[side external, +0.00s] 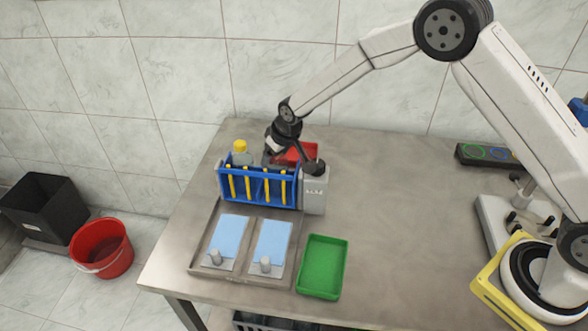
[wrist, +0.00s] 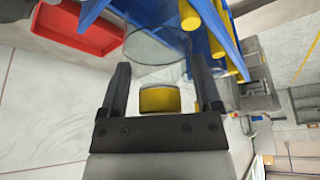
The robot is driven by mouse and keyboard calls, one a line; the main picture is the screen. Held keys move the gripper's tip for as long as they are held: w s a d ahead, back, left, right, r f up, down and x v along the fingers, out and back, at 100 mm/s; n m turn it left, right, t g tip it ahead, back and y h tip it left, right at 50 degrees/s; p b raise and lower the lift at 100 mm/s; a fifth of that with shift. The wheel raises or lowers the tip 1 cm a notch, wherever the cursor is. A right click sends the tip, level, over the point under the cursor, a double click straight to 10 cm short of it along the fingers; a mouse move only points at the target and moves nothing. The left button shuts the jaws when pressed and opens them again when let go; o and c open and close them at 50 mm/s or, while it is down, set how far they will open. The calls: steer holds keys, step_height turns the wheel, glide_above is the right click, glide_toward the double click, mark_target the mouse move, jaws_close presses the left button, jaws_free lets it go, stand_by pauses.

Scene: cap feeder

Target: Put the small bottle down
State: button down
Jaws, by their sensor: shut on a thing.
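A small clear bottle (wrist: 153,48) is between the fingertips of my gripper (wrist: 160,70), which is shut on it. In the side external view my gripper (side external: 270,157) is low at the back of the blue rack (side external: 257,201), and the bottle is mostly hidden there. I cannot tell whether the bottle touches the rack or the table. Another bottle with a yellow cap (side external: 240,146) stands upright to the left, behind the rack's left part. In the wrist view a yellow cap (wrist: 160,99) shows between my fingers, beyond the held bottle.
A grey box (side external: 314,194) stands right of the rack. A red tray (wrist: 82,26) lies behind the rack. In front are a metal tray with two light blue pads (side external: 270,245) and a green tray (side external: 321,267). The table's right middle is clear.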

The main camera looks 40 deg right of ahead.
jaws_free()
steer(key=shift+r, duration=0.1)
steer(key=v, duration=1.2)
steer(key=shift+d, duration=0.1)
stand_by(0.6)
steer(key=s+d+f+m+g, duration=0.1)
steer(key=s+d, duration=0.4)
steer(key=s, duration=0.7)
steer(key=s+d+f+m+g, duration=0.1)
steer(key=s+d, duration=0.5)
steer(key=s, duration=0.6)
steer(key=shift+s+f+h, duration=0.2)
steer(key=shift+s+h, duration=0.1)
steer(key=shift+h, duration=0.1)
